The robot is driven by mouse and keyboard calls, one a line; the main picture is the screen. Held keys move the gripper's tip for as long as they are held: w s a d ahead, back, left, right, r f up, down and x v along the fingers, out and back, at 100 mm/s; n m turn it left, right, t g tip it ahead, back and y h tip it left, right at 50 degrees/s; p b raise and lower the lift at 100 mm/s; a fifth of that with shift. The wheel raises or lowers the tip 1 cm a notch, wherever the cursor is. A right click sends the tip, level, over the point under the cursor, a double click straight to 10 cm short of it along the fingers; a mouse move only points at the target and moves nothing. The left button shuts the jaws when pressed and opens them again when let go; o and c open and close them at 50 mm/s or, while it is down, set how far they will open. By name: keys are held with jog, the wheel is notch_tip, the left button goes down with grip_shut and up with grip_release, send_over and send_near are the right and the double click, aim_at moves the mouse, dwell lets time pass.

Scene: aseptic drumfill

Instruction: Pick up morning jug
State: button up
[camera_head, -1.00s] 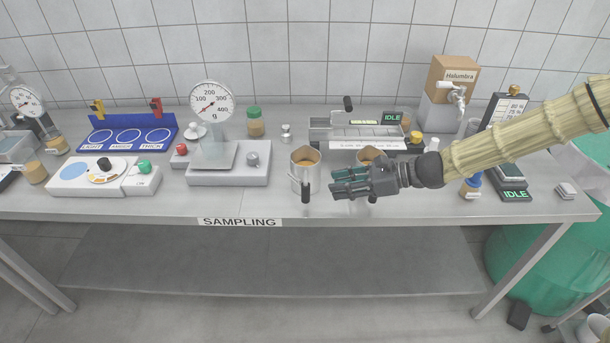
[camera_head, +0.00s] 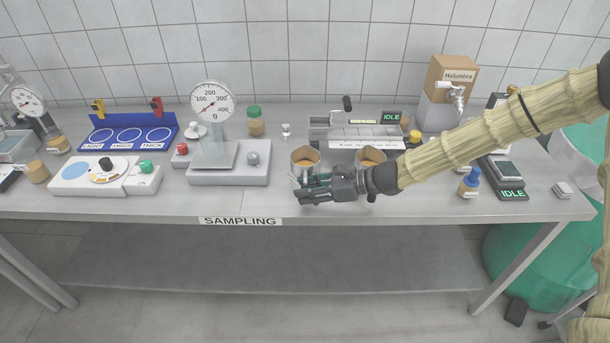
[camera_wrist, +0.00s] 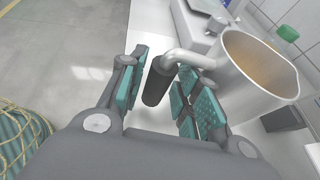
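A metal jug (camera_head: 305,157) with tan contents stands near the front edge of the bench; it fills the right of the wrist view (camera_wrist: 245,80). A second, similar jug (camera_head: 370,155) stands to its right, partly behind my arm. No label shows which one is the morning jug. My gripper (camera_head: 308,189) is in front of the left jug, hiding its lower part and handle. In the wrist view its teal-padded fingers are open. The jug's dark handle grip (camera_wrist: 157,83) lies between them, with a gap visible on the left finger's side.
The dial scale (camera_head: 215,150) stands left of the jug. A slotted metal instrument (camera_head: 365,135) is behind the jugs. A green-capped jar (camera_head: 255,122) and a small metal weight (camera_head: 286,131) stand behind. The bench front edge (camera_head: 330,219) runs close below my gripper.

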jog(key=shift+a+f, duration=0.2)
jog(key=shift+a, duration=0.15)
grip_shut()
jog(key=shift+r, duration=0.1)
jog(key=shift+w+r, duration=0.1)
jog(key=shift+r, duration=0.1)
